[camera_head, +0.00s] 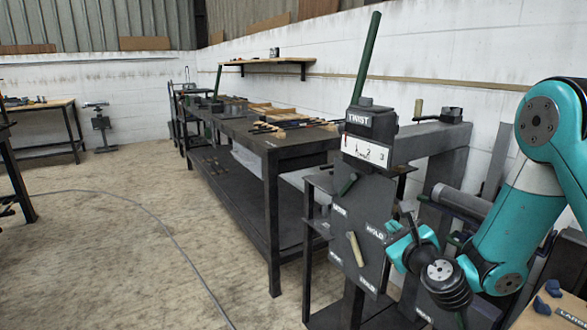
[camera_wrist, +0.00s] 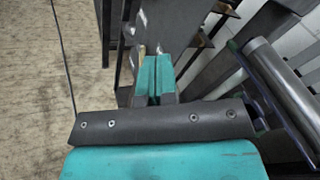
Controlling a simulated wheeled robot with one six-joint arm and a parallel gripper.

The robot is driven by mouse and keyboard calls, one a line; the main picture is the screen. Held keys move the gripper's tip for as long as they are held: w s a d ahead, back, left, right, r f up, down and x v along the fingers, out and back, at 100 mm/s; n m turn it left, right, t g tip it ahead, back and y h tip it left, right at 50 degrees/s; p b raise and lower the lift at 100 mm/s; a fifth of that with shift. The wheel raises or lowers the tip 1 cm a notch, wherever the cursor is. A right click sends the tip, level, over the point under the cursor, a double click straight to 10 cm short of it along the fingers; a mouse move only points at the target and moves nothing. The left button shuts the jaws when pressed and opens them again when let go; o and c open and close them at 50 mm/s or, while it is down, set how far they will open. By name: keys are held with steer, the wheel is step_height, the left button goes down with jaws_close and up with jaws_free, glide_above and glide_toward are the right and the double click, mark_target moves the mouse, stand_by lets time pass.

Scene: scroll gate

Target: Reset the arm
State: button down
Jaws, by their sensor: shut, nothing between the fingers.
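My arm reaches in from the right in the head view. My gripper (camera_head: 402,240) is beside the dark panel (camera_head: 345,225), in front of its lower right part; I cannot tell whether it touches it. In the wrist view the two teal fingers of my gripper (camera_wrist: 154,72) lie side by side with only a thin dark line between them, shut and empty.
A long dark workbench (camera_head: 270,146) with tools stands left of the panel. A wooden board (camera_head: 545,315) with blue pieces is at the lower right. Grey and dark bars lean by the white wall. A cable (camera_head: 165,232) lies on the open floor at left.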

steer(key=s+a+r+n+g+y, duration=0.45)
steer(key=s+a+n, duration=0.25)
steer(key=n, duration=0.3)
steer(key=s+a+r+n+g+y, duration=0.3)
steer(key=s+a+n+g, duration=0.25)
steer(key=n, duration=0.45)
steer(key=s+d+r+n+g+h, duration=0.1)
steer(key=s+d+n+g+h, duration=0.15)
steer(key=s+n, duration=0.6)
steer(key=s+d+n+g+h, duration=0.2)
steer(key=s+n+g+h, duration=0.3)
steer(key=s, duration=0.7)
step_height(320, 180, up, 15)
steer(key=n+y+p, duration=0.1)
steer(key=p, duration=1.4)
steer(key=shift+s+d+r+n+y, duration=0.2)
steer(key=shift+s+d+n+y, duration=0.15)
steer(key=shift+s+d, duration=0.1)
steer(key=shift+t, duration=0.25)
